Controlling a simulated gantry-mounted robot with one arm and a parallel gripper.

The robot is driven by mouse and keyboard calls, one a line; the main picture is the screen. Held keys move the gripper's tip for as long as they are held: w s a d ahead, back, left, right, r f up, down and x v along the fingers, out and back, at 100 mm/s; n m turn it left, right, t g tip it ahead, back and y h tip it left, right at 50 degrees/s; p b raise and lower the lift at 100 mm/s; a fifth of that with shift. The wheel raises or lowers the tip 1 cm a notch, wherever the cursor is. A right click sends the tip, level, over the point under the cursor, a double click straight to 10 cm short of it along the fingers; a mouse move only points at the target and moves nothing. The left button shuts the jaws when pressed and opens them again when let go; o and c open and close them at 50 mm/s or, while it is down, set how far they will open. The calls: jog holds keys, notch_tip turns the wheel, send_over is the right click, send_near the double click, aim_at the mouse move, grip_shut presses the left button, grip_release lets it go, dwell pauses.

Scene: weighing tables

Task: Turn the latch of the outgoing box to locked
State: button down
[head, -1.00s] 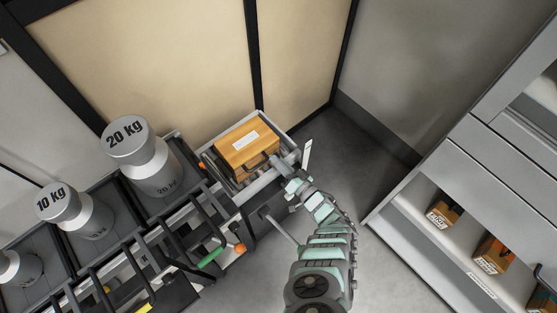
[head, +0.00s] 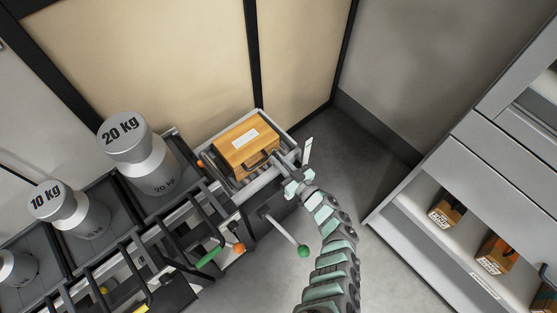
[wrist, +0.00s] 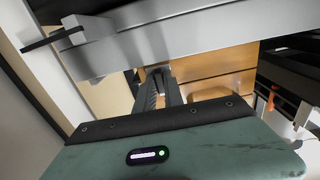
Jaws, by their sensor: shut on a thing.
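The wooden box (head: 238,138), orange-brown with a white label on top, sits in a grey tray (head: 294,141) at the end of the row. A dark handle (head: 262,159) shows on its front. My gripper (head: 279,158) reaches to the front right of the box, with its fingers shut at the box's front face. The latch itself is hidden behind the fingers, so its position cannot be read. In the wrist view the dark fingers (wrist: 160,88) run forward under a grey bar, towards the wood of the box (wrist: 215,68).
Weights marked 20 kg (head: 140,150) and 10 kg (head: 75,208) stand to the left. A green-knobbed lever (head: 303,251) and an orange knob (head: 239,247) stick out below the tray. A grey bar (wrist: 190,40) crosses close above my fingers. Shelves (head: 430,229) with cartons stand at right.

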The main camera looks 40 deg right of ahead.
jog(key=shift+r, duration=0.1)
dwell(0.4)
jog(key=c, duration=1.7)
grip_release()
jog(key=s+p, duration=0.1)
jog(key=s, duration=0.2)
jog(key=s+p, duration=0.1)
jog(key=s, duration=0.3)
jog(key=s+a+p, duration=0.1)
jog(key=s, duration=0.2)
jog(key=shift+s, duration=0.4)
